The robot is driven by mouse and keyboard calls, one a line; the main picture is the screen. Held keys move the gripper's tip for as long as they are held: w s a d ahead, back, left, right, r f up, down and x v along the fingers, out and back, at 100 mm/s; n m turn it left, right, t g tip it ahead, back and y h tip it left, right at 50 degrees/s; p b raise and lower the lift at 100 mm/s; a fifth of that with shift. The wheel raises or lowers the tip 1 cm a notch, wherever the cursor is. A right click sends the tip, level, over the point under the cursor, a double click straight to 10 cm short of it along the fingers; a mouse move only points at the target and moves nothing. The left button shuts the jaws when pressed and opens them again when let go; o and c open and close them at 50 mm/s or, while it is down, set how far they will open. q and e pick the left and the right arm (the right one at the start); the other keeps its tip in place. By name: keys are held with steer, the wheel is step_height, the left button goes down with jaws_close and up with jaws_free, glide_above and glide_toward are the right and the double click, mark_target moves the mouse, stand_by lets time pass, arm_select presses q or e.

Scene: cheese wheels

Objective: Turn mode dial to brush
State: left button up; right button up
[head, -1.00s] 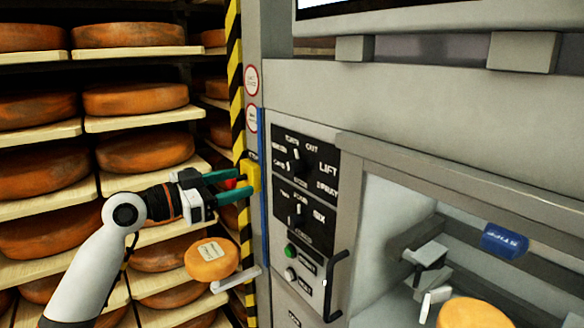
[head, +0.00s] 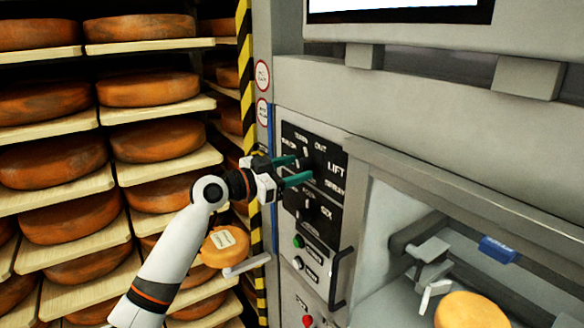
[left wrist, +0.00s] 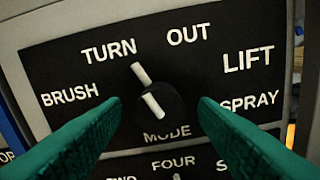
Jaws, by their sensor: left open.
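The mode dial (left wrist: 158,100) is a black knob with a white pointer mark on a black panel, above the word MODE. Its mark points up and slightly left, toward TURN. The BRUSH label (left wrist: 70,95) is at the left; OUT, LIFT and SPRAY are to the right. In the head view the dial (head: 304,150) is partly behind my fingers. My left gripper (head: 304,169) is open at the panel, with green fingers; in the left wrist view its fingertips (left wrist: 160,108) lie on either side of the knob, apart from it. Depth is hard to tell. My right gripper is not in view.
A second dial (head: 306,208) sits below. Under it are a green button (head: 298,241), a black handle (head: 340,280) and a red button (head: 307,321). A labelled cheese (head: 224,246) is below my left arm. Shelves of cheese wheels (head: 150,88) fill the left; an open machine bay (head: 385,225) is right.

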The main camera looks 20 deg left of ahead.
arm_select(q)
steer(key=shift+c, duration=0.3)
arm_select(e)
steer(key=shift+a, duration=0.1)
arm_select(q)
steer(key=c, duration=0.9)
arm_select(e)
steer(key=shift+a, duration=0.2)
arm_select(q)
steer(key=shift+n, duration=0.3)
steer(key=n, duration=0.3)
steer(key=shift+r, duration=0.1)
steer(key=n+p, duration=0.1)
steer(key=n, duration=0.4)
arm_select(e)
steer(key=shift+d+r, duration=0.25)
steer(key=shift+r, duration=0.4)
arm_select(q)
steer(key=o, duration=1)
steer(key=shift+c, duration=0.2)
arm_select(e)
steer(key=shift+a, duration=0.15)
